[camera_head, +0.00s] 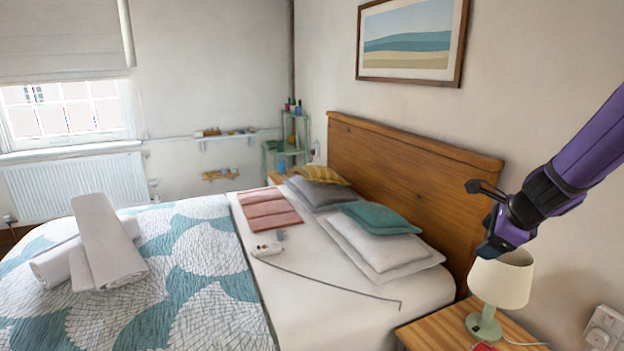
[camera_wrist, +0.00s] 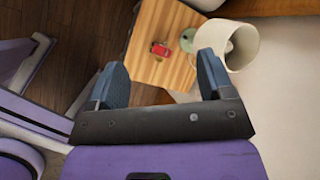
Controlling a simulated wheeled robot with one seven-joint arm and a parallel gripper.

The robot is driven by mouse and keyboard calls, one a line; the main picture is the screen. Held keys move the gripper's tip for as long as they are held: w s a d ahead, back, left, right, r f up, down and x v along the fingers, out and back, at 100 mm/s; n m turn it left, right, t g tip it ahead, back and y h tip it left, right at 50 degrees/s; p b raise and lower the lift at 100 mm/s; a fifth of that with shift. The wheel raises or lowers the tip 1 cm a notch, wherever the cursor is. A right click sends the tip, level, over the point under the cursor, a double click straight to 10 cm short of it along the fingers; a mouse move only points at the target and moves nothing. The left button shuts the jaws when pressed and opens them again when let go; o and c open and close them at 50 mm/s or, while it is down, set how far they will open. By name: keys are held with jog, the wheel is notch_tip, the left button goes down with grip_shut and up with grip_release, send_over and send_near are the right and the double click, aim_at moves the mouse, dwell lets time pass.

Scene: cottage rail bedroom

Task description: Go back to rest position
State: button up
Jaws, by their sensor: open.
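My gripper (camera_head: 478,218) is at the right of the head view, on my purple arm, above and beside the cream lamp. Its jaws are apart with nothing between them. In the wrist view my gripper (camera_wrist: 158,85) shows its two blue-grey fingers spread. Beyond them is the wooden nightstand (camera_wrist: 165,20), with a small red object (camera_wrist: 160,49) on its top. The same nightstand (camera_head: 432,334) stands at the lower right of the head view.
A lamp with a cream shade (camera_head: 502,279) stands on the nightstand, close below my gripper. The bed (camera_head: 335,300) has a wooden headboard (camera_head: 400,180), several pillows, and rolled white towels (camera_head: 105,245). A framed picture (camera_head: 412,42) hangs on the wall. Wooden floor (camera_wrist: 75,35) shows beside the nightstand.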

jog(key=s+a+r+n, duration=0.9)
jog(key=s+r+n, duration=0.2)
jog(key=s+n, duration=0.15)
jog(key=s+r+n+g+h, duration=0.1)
jog(key=s+r+n, duration=0.3)
jog(key=s+n, duration=0.7)
jog(key=s, duration=0.3)
jog(key=shift+d, duration=0.25)
